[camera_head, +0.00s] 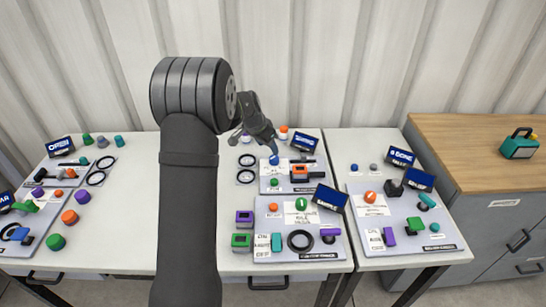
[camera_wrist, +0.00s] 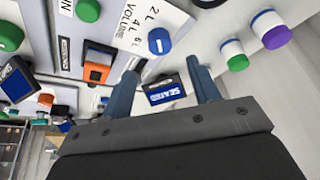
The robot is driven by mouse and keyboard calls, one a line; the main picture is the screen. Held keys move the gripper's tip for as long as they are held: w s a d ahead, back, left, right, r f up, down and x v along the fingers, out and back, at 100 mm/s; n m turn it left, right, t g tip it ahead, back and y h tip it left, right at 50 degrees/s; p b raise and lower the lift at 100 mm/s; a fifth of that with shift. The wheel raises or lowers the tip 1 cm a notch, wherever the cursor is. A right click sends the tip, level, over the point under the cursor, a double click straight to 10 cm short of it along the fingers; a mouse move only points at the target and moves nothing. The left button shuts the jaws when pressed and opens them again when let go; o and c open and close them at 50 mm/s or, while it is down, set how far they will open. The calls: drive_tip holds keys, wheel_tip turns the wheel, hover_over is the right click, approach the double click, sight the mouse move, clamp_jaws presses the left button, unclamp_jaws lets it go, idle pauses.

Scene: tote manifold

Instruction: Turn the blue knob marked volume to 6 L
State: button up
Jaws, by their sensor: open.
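The blue knob (camera_head: 274,160) sits on the rear middle panel in the head view, just below my gripper (camera_head: 268,143). In the wrist view the blue knob (camera_wrist: 159,41) stands beside a white label (camera_wrist: 140,28) reading 2 L, 4 L, 6 L and VOLUME. A small pale mark shows on the knob's face; I cannot tell which number it points to. My gripper (camera_wrist: 163,70) is open and empty. Its two fingers are spread, with the knob beyond the tips and roughly between them, apart from both.
An orange and black switch (camera_wrist: 97,70) and a blue-and-black sign (camera_wrist: 165,90) are close by. Green (camera_wrist: 234,56) and purple (camera_wrist: 273,32) knobs stand to the right. The front panel (camera_head: 268,226) holds more controls. My arm hides part of the left table.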

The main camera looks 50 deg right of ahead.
sight(274, 158)
drive_tip(key=x, duration=0.8)
drive_tip(key=shift+f, duration=0.1)
drive_tip(key=c, duration=1)
